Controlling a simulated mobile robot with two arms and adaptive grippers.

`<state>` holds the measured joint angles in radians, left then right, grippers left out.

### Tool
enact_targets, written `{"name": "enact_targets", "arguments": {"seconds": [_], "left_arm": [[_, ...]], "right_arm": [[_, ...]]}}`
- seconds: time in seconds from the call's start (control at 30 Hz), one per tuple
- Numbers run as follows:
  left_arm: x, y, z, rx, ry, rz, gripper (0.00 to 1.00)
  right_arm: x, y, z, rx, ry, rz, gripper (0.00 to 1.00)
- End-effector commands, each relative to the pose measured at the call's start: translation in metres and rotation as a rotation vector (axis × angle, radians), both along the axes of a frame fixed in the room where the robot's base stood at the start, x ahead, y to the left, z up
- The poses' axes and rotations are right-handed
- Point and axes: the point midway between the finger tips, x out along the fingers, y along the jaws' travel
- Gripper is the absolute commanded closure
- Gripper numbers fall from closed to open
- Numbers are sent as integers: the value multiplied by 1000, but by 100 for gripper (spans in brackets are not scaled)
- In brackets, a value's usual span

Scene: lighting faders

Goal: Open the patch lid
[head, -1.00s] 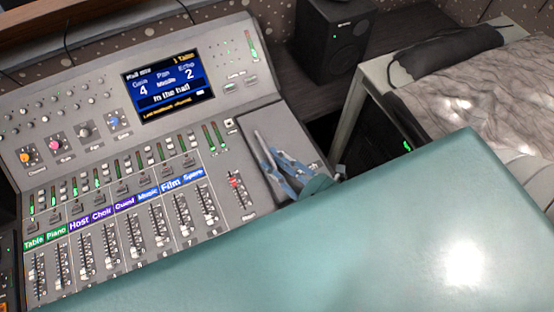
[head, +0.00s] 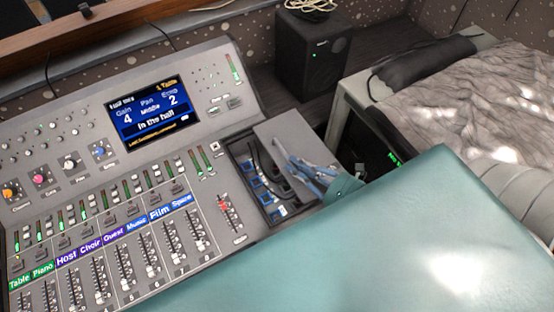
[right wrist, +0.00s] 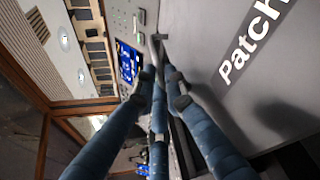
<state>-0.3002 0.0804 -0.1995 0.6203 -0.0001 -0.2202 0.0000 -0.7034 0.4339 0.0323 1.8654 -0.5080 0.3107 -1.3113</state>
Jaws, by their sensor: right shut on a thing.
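The patch lid (head: 297,127) is a plain grey panel at the right end of the mixing console (head: 95,157). It is raised, and an opening beside it shows a dark patch bay (head: 262,188) with blue sockets and black cables. The lid's grey face (right wrist: 215,110), marked "Patch", fills the right side of the right wrist view. My right gripper (head: 287,158), with blue-grey fingers, is shut on the patch lid near its left edge; its fingertips (right wrist: 160,75) show in the right wrist view. The exact contact is partly hidden by the fingers. My left gripper is not in view.
The console has several faders, coloured labels and a lit screen (head: 151,107). A black speaker (head: 312,52) stands behind the lid. A pale bench (head: 420,80) with a grey cover is at the right. My own teal body covers the lower right.

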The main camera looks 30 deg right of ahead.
Motion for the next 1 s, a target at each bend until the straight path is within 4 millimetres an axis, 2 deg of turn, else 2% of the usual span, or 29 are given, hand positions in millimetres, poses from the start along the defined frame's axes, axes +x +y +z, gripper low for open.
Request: {"name": "enact_targets", "arguments": {"seconds": [0.1, 0.3, 0.77, 0.8, 0.83, 0.87, 1.0], "left_arm": [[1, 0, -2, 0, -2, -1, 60], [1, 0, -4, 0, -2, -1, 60], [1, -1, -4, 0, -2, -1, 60], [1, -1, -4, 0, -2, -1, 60], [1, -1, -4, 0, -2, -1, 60], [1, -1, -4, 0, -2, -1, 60], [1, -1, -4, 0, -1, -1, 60]], "right_arm": [[1, -25, -2, -2, 2, 0, 100], [2, -50, -1, 1, 0, 0, 100], [2, -58, -1, 1, 2, -2, 100], [2, -58, -1, 1, 2, -2, 81], [2, -58, -1, 0, 1, -2, 75], [2, -58, -1, 0, 1, -2, 73], [2, -57, -1, 1, 1, -1, 73]]}}
